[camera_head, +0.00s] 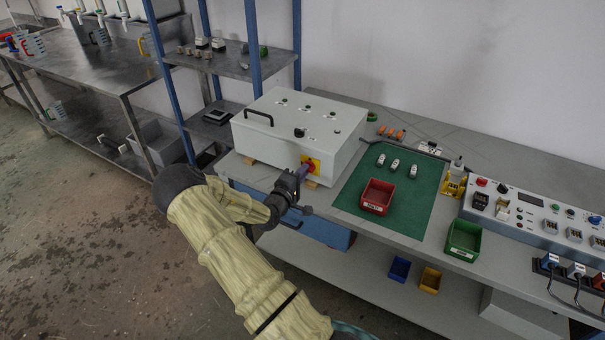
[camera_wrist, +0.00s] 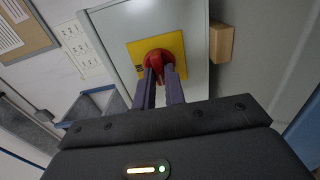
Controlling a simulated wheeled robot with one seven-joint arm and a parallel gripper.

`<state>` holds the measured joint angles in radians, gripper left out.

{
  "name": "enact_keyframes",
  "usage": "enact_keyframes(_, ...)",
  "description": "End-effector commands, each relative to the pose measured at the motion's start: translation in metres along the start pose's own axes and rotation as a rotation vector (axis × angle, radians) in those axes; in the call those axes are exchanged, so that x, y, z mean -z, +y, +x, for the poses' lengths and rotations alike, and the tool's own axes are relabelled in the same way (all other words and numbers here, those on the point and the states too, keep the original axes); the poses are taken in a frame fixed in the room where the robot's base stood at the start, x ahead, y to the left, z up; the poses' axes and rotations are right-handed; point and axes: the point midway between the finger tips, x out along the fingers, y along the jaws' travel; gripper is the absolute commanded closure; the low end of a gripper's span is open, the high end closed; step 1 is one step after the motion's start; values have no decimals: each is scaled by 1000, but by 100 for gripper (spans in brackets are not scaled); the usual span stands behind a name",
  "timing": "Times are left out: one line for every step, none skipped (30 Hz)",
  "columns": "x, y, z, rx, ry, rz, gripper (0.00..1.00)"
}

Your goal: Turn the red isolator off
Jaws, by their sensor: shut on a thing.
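The red isolator (camera_wrist: 158,57) is a red rotary knob on a yellow square plate (camera_wrist: 183,47), which shows in the wrist view. The plate is on the side of a light grey cabinet (camera_head: 310,127). In the head view the knob is mostly hidden behind my gripper, and the yellow plate (camera_head: 316,164) shows beside it. My gripper (camera_wrist: 162,75) is shut on the knob, with its two purple-grey fingers on either side of the knob's handle. In the head view my gripper (camera_head: 304,170) reaches the cabinet's front face.
The cabinet stands on wooden blocks on a grey bench. To its right are a green mat (camera_head: 415,205), a red bin (camera_head: 377,196), a green bin (camera_head: 464,240) and a control panel (camera_head: 540,215). A blue-post shelf (camera_head: 235,66) stands behind left. Open floor lies at left.

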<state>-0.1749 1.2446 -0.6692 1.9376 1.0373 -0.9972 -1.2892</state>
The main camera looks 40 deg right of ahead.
Motion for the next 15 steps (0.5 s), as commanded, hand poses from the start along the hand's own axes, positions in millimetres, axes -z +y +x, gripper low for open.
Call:
enact_keyframes(2,-1,-1,2,4,-11,100)
enact_keyframes(1,-1,-1,1,4,-15,100)
enact_keyframes(1,-1,-1,1,3,-20,100)
enact_keyframes(1,-1,-1,1,3,-22,100)
enact_keyframes(1,-1,-1,1,3,-24,100)
enact_keyframes(1,-1,-1,1,3,-25,100)
enact_keyframes(1,-1,-1,1,3,-25,100)
enact_keyframes(1,-1,-1,1,3,-26,100)
enact_keyframes(1,-1,-1,2,3,-26,100)
enact_keyframes(1,-1,-1,2,3,-26,100)
enact_keyframes(1,-1,-1,2,3,-25,100)
enact_keyframes(1,-1,-1,2,3,-25,100)
enact_keyframes(1,-1,-1,2,3,-25,100)
enact_keyframes(1,-1,-1,2,3,-25,100)
enact_keyframes(1,-1,-1,2,3,-25,86)
